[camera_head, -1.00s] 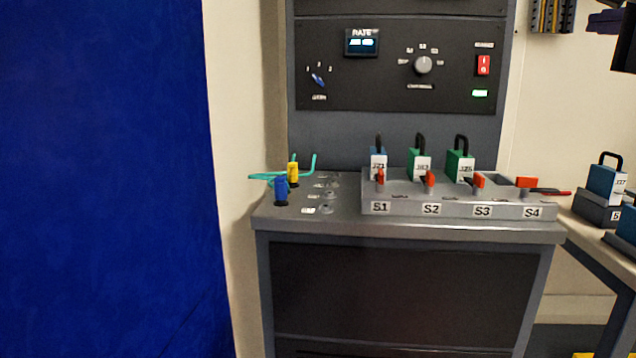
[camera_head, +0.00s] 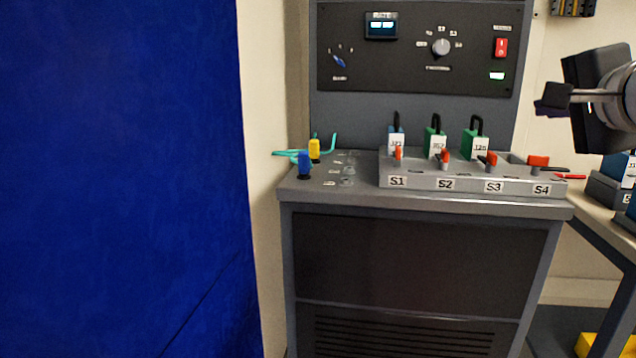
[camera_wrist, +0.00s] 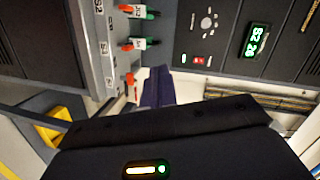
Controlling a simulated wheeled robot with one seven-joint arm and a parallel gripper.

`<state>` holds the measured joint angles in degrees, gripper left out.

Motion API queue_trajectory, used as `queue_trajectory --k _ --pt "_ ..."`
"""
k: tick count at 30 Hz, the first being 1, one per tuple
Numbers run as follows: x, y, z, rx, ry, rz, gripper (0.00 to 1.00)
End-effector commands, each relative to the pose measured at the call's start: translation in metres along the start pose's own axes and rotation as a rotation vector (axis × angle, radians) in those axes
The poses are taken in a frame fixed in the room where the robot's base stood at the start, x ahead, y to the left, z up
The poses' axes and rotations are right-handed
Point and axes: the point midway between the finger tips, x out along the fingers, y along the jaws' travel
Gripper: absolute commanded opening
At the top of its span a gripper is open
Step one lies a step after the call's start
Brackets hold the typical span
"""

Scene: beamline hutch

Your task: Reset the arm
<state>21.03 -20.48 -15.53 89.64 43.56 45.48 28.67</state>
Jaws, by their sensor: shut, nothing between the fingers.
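My gripper (camera_head: 553,98) is at the right edge of the head view, in the air to the right of the control panel. Its dark fingers are together with nothing between them. In the wrist view the shut fingers (camera_wrist: 158,88) point up the picture, toward the console. The rest of my arm runs out of the frame on the right.
A grey console (camera_head: 330,190) carries a block (camera_head: 465,187) with stations S1 to S4, red levers and several tagged padlocks. A control panel (camera_head: 415,75) rises behind. A blue curtain (camera_head: 120,180) fills the left. A side table (camera_head: 590,220) stands right.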

Motion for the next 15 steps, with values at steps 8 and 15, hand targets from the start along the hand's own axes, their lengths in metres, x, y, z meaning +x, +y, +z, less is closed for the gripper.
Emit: queue_trajectory --k 8,15 --pt "0.008 0.121 0.133 -0.399 -0.29 0.253 0.0" --pt "-0.031 0.256 0.235 -0.9 -0.596 0.437 0.0"
